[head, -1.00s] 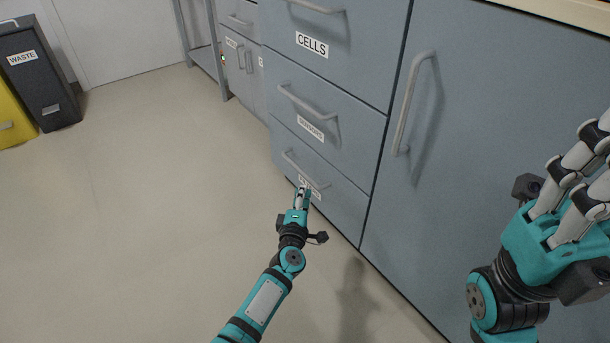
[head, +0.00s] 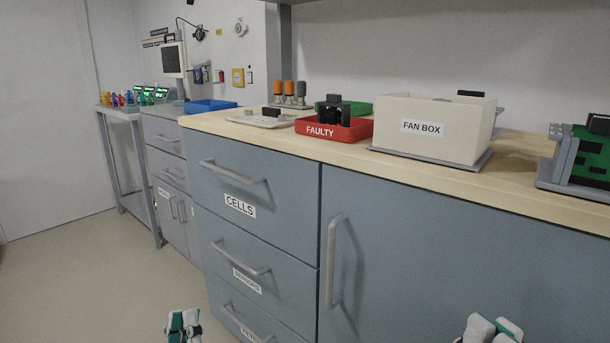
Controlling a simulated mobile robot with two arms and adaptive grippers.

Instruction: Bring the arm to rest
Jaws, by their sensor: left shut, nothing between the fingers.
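My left gripper (head: 184,325) shows at the bottom edge, left of centre, in front of the lower drawers. Its fingers are together and hold nothing. The rest of the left arm is below the picture. My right gripper (head: 490,330) shows only as pale and teal fingertips at the bottom edge, right of centre, in front of the large cabinet door. How far its fingers are apart cannot be seen.
Grey drawers, the top one labelled CELLS (head: 240,205), and a cabinet door (head: 420,260) stand close ahead. Open floor (head: 80,270) lies left.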

